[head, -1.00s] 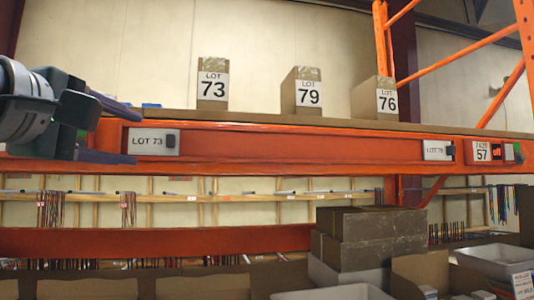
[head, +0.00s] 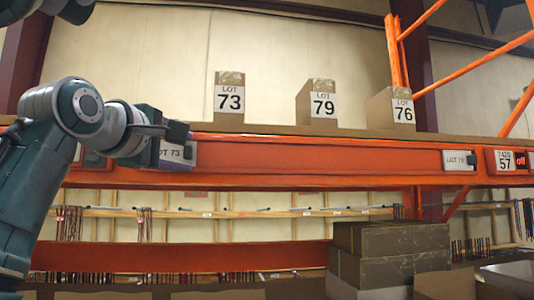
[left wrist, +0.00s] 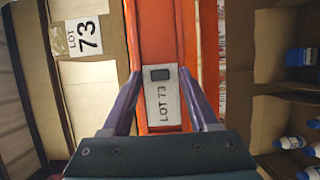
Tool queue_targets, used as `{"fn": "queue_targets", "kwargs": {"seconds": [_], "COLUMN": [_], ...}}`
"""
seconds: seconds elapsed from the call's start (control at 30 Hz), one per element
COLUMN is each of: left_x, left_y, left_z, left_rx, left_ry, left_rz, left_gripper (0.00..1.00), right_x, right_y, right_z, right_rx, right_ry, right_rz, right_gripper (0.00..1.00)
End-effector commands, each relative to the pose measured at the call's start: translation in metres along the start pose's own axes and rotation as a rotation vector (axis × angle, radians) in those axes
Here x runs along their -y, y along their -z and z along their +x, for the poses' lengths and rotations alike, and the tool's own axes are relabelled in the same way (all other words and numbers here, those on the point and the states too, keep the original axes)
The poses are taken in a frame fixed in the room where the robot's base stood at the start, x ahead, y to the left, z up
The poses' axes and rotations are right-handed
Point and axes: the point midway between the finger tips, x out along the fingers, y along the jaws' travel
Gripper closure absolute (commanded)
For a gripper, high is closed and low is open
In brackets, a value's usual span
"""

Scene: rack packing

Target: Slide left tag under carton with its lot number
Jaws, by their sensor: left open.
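The left tag (head: 173,152), white and marked LOT 73, sits on the orange beam's front face, left of and below the LOT 73 carton (head: 230,80). My left gripper (head: 180,146) is at this tag and partly hides it. In the left wrist view the left gripper (left wrist: 158,80) is open, its two purple fingers on either side of the tag (left wrist: 164,115). I cannot tell whether they touch it. The LOT 73 carton (left wrist: 62,12) also shows there. The LOT 79 carton (head: 312,88) and LOT 76 carton (head: 378,108) stand to the right. My right gripper is not in view.
The orange beam (head: 330,158) runs under the shelf edge. Farther right it carries another white tag (head: 458,160) and a red panel (head: 504,160) reading 57. Brown boxes (head: 395,240) are stacked below. The beam is bare between the tags.

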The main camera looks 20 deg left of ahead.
Motion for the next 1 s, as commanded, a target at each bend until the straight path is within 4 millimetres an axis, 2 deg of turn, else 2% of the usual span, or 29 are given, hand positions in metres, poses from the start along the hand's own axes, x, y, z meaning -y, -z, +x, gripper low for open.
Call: {"fn": "queue_targets", "kwargs": {"seconds": [0.13, 0.67, 1.0], "left_x": [-0.0001, 0.0001, 0.0000], "left_y": [0.0000, -0.0001, -0.0002], "left_z": [-0.0002, -0.0004, -0.0004], "left_rx": [0.000, 0.000, 0.001], "left_ry": [0.000, 0.000, 0.000], "left_rz": [0.001, 0.001, 0.001], "left_gripper": [0.40, 1.00, 1.00], "right_x": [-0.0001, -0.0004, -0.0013], "right_y": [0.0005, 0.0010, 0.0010], "right_z": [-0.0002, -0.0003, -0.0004], "right_rx": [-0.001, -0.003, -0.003], "right_ry": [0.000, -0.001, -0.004], "right_rz": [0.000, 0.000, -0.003], "right_gripper": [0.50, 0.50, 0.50]}}
